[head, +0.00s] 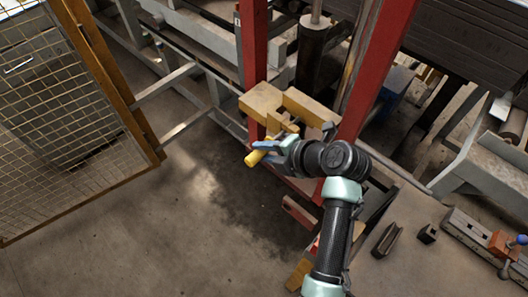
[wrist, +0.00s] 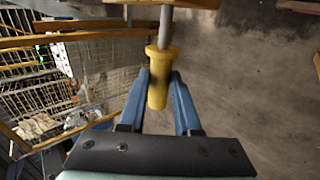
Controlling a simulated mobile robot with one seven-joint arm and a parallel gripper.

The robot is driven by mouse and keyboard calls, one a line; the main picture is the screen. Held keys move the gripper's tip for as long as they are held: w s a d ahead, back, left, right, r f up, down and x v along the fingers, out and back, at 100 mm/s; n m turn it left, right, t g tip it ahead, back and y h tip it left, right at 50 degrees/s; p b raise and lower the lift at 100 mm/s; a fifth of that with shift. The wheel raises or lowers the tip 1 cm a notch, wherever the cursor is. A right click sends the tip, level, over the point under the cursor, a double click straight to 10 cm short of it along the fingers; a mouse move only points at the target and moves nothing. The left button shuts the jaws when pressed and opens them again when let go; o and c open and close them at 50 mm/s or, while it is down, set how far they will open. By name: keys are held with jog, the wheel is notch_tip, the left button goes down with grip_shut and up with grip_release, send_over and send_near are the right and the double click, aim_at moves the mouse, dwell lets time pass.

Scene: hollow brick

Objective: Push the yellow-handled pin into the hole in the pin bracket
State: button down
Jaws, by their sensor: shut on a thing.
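The yellow-handled pin (wrist: 158,78) is between the two blue fingers of my gripper (wrist: 160,95) in the wrist view, and the gripper is shut on its handle. Its grey shank runs up to the yellow edge at the top of that view. In the head view the yellow handle (head: 255,158) sticks out to the left of my gripper (head: 268,148). The yellow pin bracket (head: 262,100) stands just behind the gripper, against the red posts. The hole is hidden, and I cannot tell how deep the shank sits in it.
Red posts (head: 254,50) rise on both sides of the bracket. A yellow-framed mesh gate (head: 70,110) stands at the left. A bench with a vise (head: 505,245) and metal pieces is at the lower right. The concrete floor (head: 150,230) is clear.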

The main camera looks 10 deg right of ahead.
jog(key=shift+w+d+b, duration=0.65)
jog(key=shift+d+b, duration=0.25)
dwell(0.3)
jog(key=c, duration=0.5)
grip_release()
jog(key=shift+r, duration=0.15)
jog(key=shift+c, duration=0.2)
jog(key=shift+d, duration=0.15)
jog(key=b+v, duration=0.3)
jog(key=v, duration=0.9)
jog(key=shift+s+r, duration=0.25)
jog(key=shift+s, duration=0.1)
